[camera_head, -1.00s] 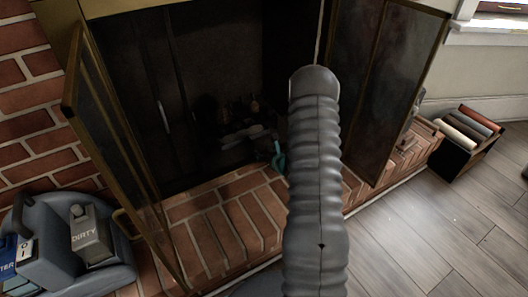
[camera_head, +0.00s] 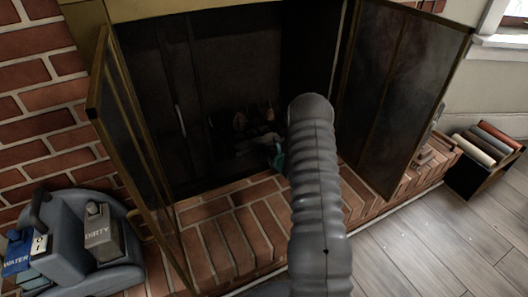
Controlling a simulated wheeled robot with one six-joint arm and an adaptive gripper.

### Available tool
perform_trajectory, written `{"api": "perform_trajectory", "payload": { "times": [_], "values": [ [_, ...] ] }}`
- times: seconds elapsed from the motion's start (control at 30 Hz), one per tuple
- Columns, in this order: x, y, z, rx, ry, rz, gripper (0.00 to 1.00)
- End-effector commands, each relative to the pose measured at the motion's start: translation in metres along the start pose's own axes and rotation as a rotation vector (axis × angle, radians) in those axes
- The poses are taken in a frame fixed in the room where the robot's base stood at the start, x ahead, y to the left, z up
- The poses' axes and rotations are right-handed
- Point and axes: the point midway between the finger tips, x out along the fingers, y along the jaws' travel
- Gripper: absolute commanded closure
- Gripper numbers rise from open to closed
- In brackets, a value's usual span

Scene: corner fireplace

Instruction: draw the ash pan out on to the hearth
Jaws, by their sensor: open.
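The fireplace opening (camera_head: 225,75) is dark, and its two framed glass doors stand open. A low dark cluster (camera_head: 240,128) of shapes sits on the firebox floor. I cannot tell the ash pan apart in it. The brick hearth (camera_head: 235,220) lies in front. My ribbed grey arm comes up from the bottom centre and reaches towards the opening. Only a teal part of my gripper (camera_head: 277,157) shows, left of the arm, at the inner edge of the hearth by the dark cluster. The gripper is open; the arm hides most of it, and no contact can be made out.
The left door (camera_head: 130,130) and right door (camera_head: 400,90) flank the opening. A grey-blue cleaning machine (camera_head: 75,255) with tanks marked WATER and DIRTY stands at lower left. A box of coloured rolls (camera_head: 485,160) stands on the floor at right. The hearth left of my arm is bare.

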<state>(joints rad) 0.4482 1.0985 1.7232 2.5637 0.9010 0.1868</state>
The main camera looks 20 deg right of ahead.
Motion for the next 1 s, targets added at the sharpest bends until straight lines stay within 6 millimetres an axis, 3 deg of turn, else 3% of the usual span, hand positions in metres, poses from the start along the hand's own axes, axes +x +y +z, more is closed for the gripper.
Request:
{"api": "perform_trajectory", "payload": {
  "times": [0.3, 0.67, 0.7, 0.77, 0.9, 1.0],
  "values": [
    [0.034, 0.0, 0.0, 0.0, 0.0, 0.001, 0.46],
    [0.038, 0.0, 0.0, 0.001, 0.0, 0.0, 0.46],
    [0.038, 0.0, 0.0, 0.0, 0.0, 0.0, 0.48],
    [0.038, 0.0, 0.0, 0.0, 0.0, 0.0, 0.63],
    [0.038, 0.0, 0.0, 0.0, 0.0, 0.0, 0.98],
    [0.038, 0.0, 0.0, 0.0, 0.0, 0.0, 1.0]
  ]
}}
